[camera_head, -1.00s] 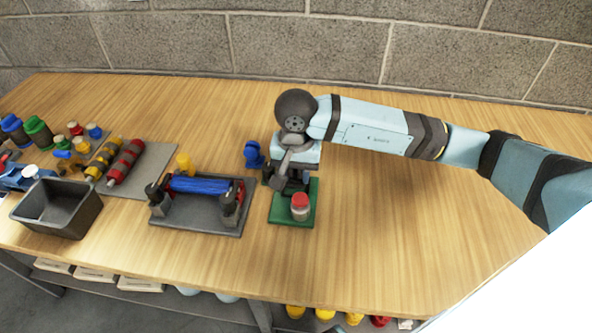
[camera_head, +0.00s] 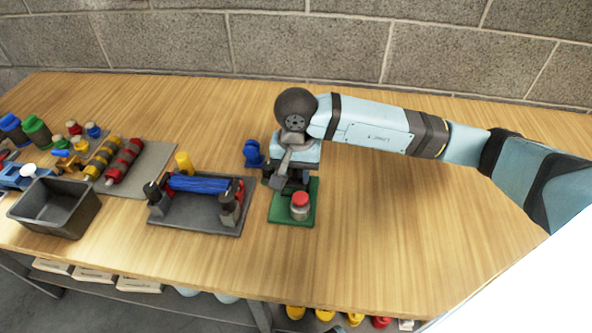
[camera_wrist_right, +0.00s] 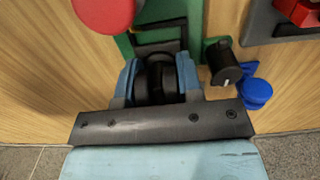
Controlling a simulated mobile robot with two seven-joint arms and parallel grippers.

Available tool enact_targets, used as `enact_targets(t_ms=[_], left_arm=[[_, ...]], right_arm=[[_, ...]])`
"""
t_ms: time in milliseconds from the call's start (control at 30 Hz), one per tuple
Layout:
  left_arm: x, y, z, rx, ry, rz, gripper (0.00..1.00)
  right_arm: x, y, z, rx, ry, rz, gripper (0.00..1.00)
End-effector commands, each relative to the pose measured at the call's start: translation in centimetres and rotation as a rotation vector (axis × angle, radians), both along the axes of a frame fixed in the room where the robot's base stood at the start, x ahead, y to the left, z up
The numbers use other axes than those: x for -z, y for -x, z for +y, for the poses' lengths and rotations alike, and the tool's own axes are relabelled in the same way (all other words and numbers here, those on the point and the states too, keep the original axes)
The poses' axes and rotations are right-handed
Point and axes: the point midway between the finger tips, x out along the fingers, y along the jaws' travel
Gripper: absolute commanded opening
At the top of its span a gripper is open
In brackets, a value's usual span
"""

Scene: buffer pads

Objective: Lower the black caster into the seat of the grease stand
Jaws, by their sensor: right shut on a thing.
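My right gripper (camera_wrist_right: 158,82) is shut on the black caster (camera_wrist_right: 157,78), which sits between its two blue fingers in the wrist view. The grease stand is a green base (camera_head: 280,215) with a black frame (camera_wrist_right: 158,42) on it, just ahead of the fingers in the wrist view. A red-capped jar (camera_head: 300,203) stands on the green base. In the head view my right gripper (camera_head: 289,184) is over the rear part of the base, and the wrist hides most of the caster and seat. I cannot tell whether the caster touches the seat. My left gripper is out of view.
A blue knobbed part (camera_head: 253,154) and a black cylinder (camera_wrist_right: 223,64) stand close beside the stand. A grey tray with a blue roller (camera_head: 198,184) lies left of it. A dark bin (camera_head: 55,207) is farther left. The table to the right is clear.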

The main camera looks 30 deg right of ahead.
Motion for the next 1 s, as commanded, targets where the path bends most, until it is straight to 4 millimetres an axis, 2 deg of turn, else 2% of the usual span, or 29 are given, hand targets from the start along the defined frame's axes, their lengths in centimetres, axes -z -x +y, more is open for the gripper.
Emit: enact_targets(t_ms=[1000], left_arm=[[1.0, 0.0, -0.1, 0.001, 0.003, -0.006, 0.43]], right_arm=[[1.6, 0.0, 0.0, 0.000, 0.000, 0.000, 0.09]])
